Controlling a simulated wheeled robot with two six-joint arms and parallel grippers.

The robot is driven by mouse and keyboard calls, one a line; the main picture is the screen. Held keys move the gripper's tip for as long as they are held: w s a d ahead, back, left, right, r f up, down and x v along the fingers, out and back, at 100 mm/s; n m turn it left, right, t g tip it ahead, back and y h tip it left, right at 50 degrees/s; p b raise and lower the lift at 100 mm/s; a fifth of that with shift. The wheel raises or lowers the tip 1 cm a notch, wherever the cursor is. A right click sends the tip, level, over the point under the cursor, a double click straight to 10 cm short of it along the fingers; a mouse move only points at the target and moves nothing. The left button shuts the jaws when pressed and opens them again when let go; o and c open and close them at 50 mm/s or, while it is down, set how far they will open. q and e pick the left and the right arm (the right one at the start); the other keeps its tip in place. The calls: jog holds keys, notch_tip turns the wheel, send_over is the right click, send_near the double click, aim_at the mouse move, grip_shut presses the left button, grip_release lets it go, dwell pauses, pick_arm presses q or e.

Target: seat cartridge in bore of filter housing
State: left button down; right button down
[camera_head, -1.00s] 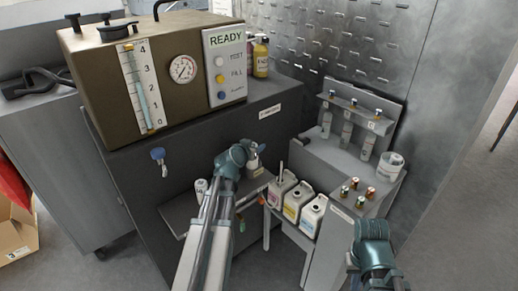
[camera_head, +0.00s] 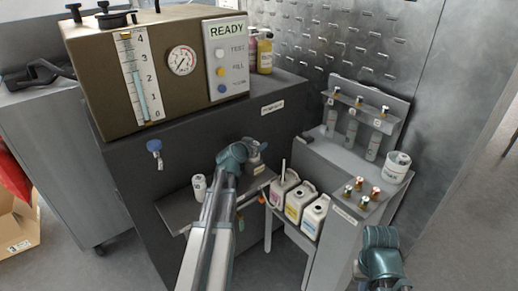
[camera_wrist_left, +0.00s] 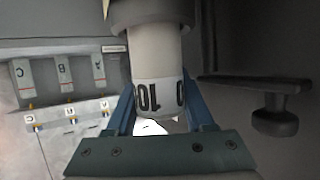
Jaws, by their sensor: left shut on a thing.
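My left gripper (camera_head: 257,151) is shut on the cartridge (camera_wrist_left: 155,65), a pale cylinder with a dark-printed band, seen between the blue fingers in the left wrist view. That view is upside down. The cartridge's far end meets a dark round rim (camera_wrist_left: 152,12), which looks like the filter housing. The end is hidden there, and I cannot tell how deep it sits. In the head view the gripper is over the right end of the low shelf and hides most of the cartridge and housing. My right gripper is at the bottom edge, its fingers not visible.
A white labelled can (camera_head: 199,187) stands on the low shelf (camera_head: 178,209). Several jugs (camera_head: 300,202) stand right of my left gripper. A rack (camera_head: 352,128) holds bottles A, B and C. A white tub (camera_head: 397,167) and small coloured caps (camera_head: 361,190) sit on the right bench.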

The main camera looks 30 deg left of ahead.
pick_arm(q)
jog(key=shift+f+b, duration=0.6)
jog(key=shift+b, duration=0.05)
jog(key=c, duration=0.5)
grip_release()
jog(key=shift+r, duration=0.1)
jog(key=shift+c, duration=0.2)
jog(key=shift+r+p, duration=0.45)
jog(key=shift+p, duration=0.1)
jog(key=p+v, duration=0.4)
jog(key=v, duration=0.8)
jog(key=shift+p, duration=0.4)
jog(key=shift+r, duration=0.15)
